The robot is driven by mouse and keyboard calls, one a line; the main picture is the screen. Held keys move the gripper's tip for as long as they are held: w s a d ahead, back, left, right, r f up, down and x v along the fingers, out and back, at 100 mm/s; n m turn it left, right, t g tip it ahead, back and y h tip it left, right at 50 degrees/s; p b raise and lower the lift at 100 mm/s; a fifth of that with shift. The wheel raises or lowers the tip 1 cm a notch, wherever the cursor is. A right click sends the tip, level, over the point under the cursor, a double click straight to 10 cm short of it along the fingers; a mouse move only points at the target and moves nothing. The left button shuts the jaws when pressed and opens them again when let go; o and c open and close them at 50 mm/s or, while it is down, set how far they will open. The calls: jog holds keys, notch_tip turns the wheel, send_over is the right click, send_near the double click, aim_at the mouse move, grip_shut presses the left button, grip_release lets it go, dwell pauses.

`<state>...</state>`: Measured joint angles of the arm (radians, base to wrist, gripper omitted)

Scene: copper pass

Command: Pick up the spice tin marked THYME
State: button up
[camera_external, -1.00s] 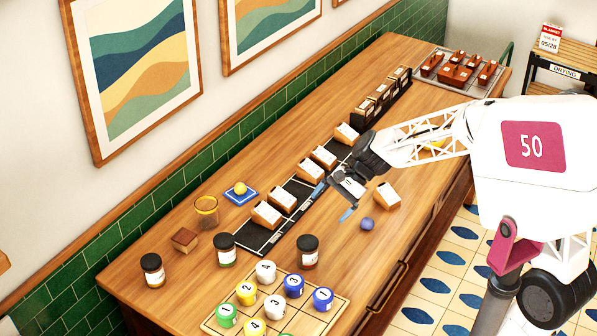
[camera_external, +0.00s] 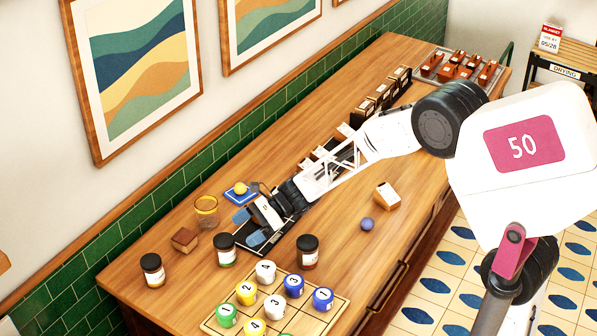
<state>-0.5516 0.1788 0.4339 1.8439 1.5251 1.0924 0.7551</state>
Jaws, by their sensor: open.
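Three small dark jars with black lids and pale labels stand upright at the near left of the counter: a left jar (camera_external: 152,270), a middle jar (camera_external: 225,250) and a right jar (camera_external: 307,252). Their label words are too small to read, so I cannot tell which one is THYME. My gripper (camera_external: 248,227) is open, its blue-tipped fingers spread, over the near end of the black strip. It is just right of and behind the middle jar in the picture, with no jar between the fingers. My arm hides much of the strip and its cards.
A numbered board with coloured pots (camera_external: 266,270) stands in front. Wood around the left jar is clear.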

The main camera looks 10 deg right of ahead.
aim_at(224, 243)
jog(key=shift+a, duration=0.1)
jog(key=shift+x, duration=1.2)
jog(key=shift+f, duration=0.1)
jog(key=shift+x, duration=2.55)
jog(key=shift+w, duration=0.1)
jog(key=shift+c, duration=0.4)
jog(key=c, duration=1)
